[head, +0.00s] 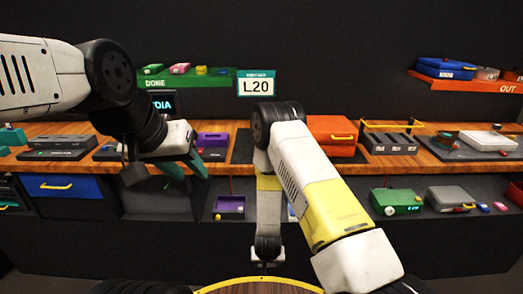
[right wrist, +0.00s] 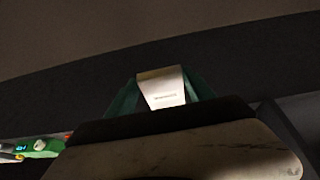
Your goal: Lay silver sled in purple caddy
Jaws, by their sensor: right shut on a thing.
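My right gripper (right wrist: 163,98) is shut on a small pale silver block, which I take to be the silver sled (right wrist: 162,88), held between the teal fingers in the right wrist view. In the head view my right arm bends down at centre, and its gripper end is small and hard to make out. An open purple tray, likely the purple caddy (head: 230,207), is on the lower shelf left of that arm. Another purple box (head: 212,139) is on the worktop behind my left gripper. My left gripper (head: 186,167) is open and empty in front of the worktop.
An orange box (head: 333,136), a grey slotted rack (head: 390,143) and a white case (head: 488,140) are on the worktop. A green case (head: 397,201) and a grey case (head: 451,198) are on the lower right shelf. A blue drawer (head: 62,186) is at left.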

